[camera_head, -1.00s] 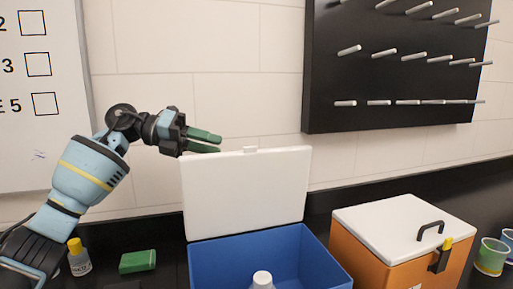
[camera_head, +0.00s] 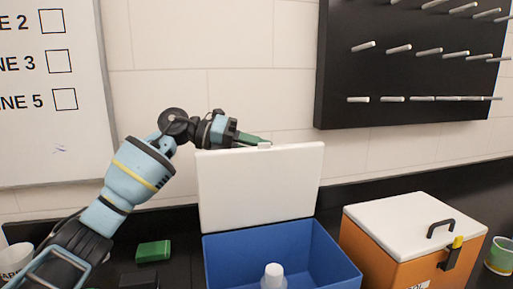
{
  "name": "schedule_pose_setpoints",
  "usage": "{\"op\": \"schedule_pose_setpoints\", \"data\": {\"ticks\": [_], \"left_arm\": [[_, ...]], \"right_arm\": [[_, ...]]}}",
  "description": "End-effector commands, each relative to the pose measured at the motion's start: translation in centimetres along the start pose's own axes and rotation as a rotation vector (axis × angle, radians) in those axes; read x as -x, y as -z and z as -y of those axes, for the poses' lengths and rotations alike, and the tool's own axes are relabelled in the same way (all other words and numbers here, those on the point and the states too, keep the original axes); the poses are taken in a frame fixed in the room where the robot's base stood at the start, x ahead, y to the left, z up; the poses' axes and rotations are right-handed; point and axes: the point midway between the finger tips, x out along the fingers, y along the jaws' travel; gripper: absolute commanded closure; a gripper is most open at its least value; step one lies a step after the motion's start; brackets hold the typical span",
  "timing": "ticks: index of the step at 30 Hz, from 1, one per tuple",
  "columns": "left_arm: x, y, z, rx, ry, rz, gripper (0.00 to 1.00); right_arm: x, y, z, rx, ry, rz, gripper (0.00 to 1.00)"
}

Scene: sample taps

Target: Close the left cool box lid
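The left cool box (camera_head: 285,249) is blue and open, with its white lid (camera_head: 262,190) standing upright at the back. A white-capped bottle (camera_head: 273,275) shows inside it. My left gripper (camera_head: 262,140) is at the top edge of the lid, near the small tab in the middle. Its green fingers lie along or just behind that edge. I cannot tell if they touch it, nor how far apart the fingers are. My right gripper is not in view.
An orange cool box (camera_head: 398,247) with a shut white lid stands to the right. A green block (camera_head: 153,251) lies left of the blue box. A black peg board (camera_head: 415,70) hangs on the wall above.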

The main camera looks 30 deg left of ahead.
Motion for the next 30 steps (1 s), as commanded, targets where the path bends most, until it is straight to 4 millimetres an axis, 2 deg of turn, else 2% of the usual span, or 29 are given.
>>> {"op": "schedule_pose_setpoints", "data": {"ticks": [6, 14, 30], "left_arm": [[-0.07, 0.03, -0.05, 0.001, 0.0, 0.0, 0.69], [-0.05, 0.02, -0.04, 0.001, 0.0, 0.0, 1.0], [0.42, -0.01, -0.12, -0.012, -0.007, 0.0, 1.0]], "right_arm": [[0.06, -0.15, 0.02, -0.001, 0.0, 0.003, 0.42], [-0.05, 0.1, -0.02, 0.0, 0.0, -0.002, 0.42], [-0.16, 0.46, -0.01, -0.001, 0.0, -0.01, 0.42]]}}
